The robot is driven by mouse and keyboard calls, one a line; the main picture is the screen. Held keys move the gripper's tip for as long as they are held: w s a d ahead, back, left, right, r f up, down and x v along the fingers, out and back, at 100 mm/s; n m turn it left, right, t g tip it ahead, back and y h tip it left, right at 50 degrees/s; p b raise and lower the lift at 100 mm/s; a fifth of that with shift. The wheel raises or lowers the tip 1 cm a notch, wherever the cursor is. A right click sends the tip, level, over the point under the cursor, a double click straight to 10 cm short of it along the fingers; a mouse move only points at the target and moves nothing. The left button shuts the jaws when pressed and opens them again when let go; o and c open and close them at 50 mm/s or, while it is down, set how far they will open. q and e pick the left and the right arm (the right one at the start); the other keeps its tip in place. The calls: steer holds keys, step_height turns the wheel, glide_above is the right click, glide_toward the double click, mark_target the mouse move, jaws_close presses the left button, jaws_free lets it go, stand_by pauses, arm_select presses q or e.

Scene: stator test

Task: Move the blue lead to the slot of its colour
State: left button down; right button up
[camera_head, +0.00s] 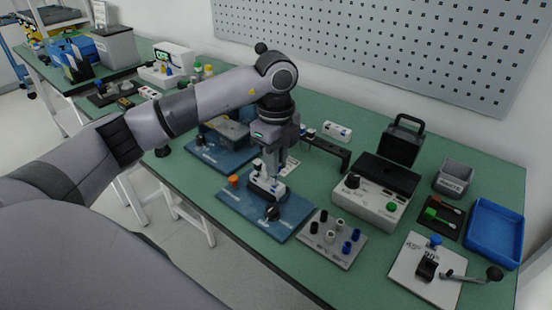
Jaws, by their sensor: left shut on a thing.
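My left gripper (271,160) points down over a small fixture (266,187) on a blue base plate (245,209) in the middle of the table. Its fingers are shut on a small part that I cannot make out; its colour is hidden. White and dark upright pieces stand on the fixture beside the fingertips. To the right, a grey socket board (341,258) carries black, white and blue round sockets or plugs; the blue ones (347,247) are on its right side. I cannot tell the blue lead apart with certainty. My right gripper is not in view.
The base plate has an orange knob (233,181) and a black knob (272,213). A tester box (365,205) with a green button stands behind the socket board. A white lever fixture (410,272) and a blue tray (495,232) stand at the right.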

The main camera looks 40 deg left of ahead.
arm_select(q)
steer(key=shift+f, duration=0.5)
steer(key=shift+f+b, duration=0.15)
steer(key=shift+b, duration=0.15)
steer(key=shift+f, duration=0.45)
steer(key=c, duration=1)
jaws_free()
steer(key=shift+r, duration=0.15)
step_height(320, 180, up, 7)
steer(key=shift+b, duration=0.3)
